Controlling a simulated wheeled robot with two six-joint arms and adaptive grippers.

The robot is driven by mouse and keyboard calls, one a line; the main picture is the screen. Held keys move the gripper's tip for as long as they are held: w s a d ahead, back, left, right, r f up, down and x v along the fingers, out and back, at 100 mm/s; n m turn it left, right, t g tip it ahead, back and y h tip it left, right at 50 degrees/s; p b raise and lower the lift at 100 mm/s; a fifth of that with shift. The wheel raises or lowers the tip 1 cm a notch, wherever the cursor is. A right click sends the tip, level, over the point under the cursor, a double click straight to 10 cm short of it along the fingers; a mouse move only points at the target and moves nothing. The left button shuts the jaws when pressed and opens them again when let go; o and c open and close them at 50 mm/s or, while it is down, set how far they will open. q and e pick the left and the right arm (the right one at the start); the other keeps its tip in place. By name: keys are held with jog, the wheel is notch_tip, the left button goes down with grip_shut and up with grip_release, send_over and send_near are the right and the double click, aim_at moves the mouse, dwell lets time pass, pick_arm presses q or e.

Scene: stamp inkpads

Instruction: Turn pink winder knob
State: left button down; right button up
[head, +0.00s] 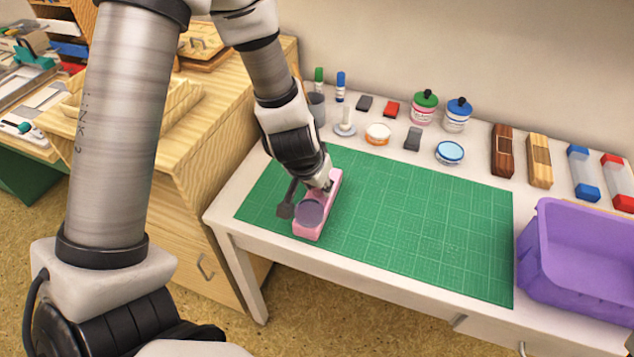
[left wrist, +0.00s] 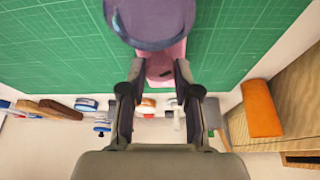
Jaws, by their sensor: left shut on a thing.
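The pink winder (head: 311,230) lies on the left part of the green cutting mat (head: 430,235). A grey-purple disc (head: 309,213) sits on its near end, and the disc also shows large in the left wrist view (left wrist: 150,20). My left gripper (head: 318,188) is low over the winder's far part. In the left wrist view its two fingers are on either side of the pink knob (left wrist: 160,69), shut on it. The fingers and wrist hide much of the knob in the head view. My right gripper is not in view.
A purple bin (head: 575,260) stands at the table's right end. Along the back are an orange-rimmed pad (head: 378,134), a blue-lidded tin (head: 450,152), ink jars (head: 424,107) and wooden blocks (head: 502,150). The mat's middle and right are clear. A wooden cabinet (head: 200,150) adjoins the left.

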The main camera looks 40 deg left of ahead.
pick_arm(q)
jog(key=n+y+p, duration=0.1)
jog(key=n, duration=0.1)
jog(key=shift+d+r+n+g+p, duration=0.1)
jog(key=shift+r+n+g+p, duration=0.05)
jog(key=shift+n+g+p, duration=0.2)
jog(key=n+g+y+p, duration=0.1)
jog(key=n+p, duration=0.3)
jog(key=p, duration=0.2)
jog(key=n+y+p, duration=0.1)
jog(key=n+p, duration=0.3)
jog(key=p, duration=0.2)
jog(key=shift+w+d+r+g+p, duration=0.1)
jog(key=shift+d+g+p, duration=0.05)
jog(key=shift+g+p, duration=0.2)
jog(key=shift+f+n+p, duration=0.25)
jog(key=shift+n+p, duration=0.3)
jog(key=shift+p, duration=0.1)
jog(key=shift+w+y, duration=0.1)
jog(key=shift+y, duration=0.2)
jog(key=c, duration=1.1)
grip_release()
